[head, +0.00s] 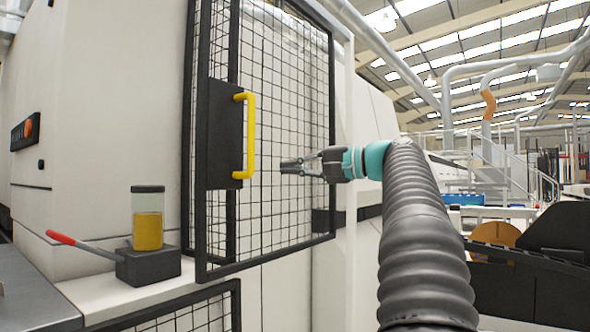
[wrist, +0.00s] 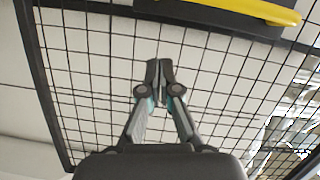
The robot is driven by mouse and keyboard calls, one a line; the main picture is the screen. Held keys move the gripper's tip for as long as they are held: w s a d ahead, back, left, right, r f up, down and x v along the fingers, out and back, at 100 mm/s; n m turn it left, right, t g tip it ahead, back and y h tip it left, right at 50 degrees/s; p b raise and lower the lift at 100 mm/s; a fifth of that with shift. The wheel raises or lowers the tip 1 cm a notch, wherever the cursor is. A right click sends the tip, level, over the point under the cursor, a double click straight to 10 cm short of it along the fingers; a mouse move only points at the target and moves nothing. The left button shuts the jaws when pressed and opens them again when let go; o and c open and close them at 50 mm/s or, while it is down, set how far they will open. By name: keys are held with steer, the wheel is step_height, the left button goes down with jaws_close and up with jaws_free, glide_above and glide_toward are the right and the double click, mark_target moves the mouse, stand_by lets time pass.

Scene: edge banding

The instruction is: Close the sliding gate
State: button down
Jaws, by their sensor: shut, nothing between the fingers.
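The sliding gate (head: 282,200) is a black-framed wire mesh panel in the middle of the head view. A yellow handle (head: 249,136) sits on a black plate (head: 220,135) near its left edge. The mesh (wrist: 85,65) fills much of the wrist view, with the yellow handle (wrist: 262,10) at the top right. My gripper (head: 284,166) is shut and empty, to the right of the handle and apart from it, pointing left in front of the mesh. Its fingertips (wrist: 158,70) meet in the wrist view. I cannot tell whether they touch the mesh.
A black box (head: 148,266) with a red-tipped lever (head: 62,238) and a jar of yellow fluid (head: 147,218) stands on the machine ledge at lower left. A second mesh panel (head: 185,315) is below. A white machine body (head: 95,120) is behind at left.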

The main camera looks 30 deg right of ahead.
mark_target(253, 172)
steer(key=x, duration=0.6)
steer(key=shift+w+a, duration=0.25)
steer(key=shift+w, duration=0.05)
steer(key=shift+s+a+f+b, duration=0.15)
steer(key=shift+s+a+b, duration=0.15)
steer(key=shift+a, duration=0.2)
steer(key=shift+s+a+f+b, duration=0.1)
steer(key=shift+s+a+b, duration=0.15)
steer(key=shift+a, duration=0.25)
steer(key=shift+s+a+f, duration=0.1)
steer(key=shift+s+a, duration=0.2)
steer(key=shift+a, duration=0.4)
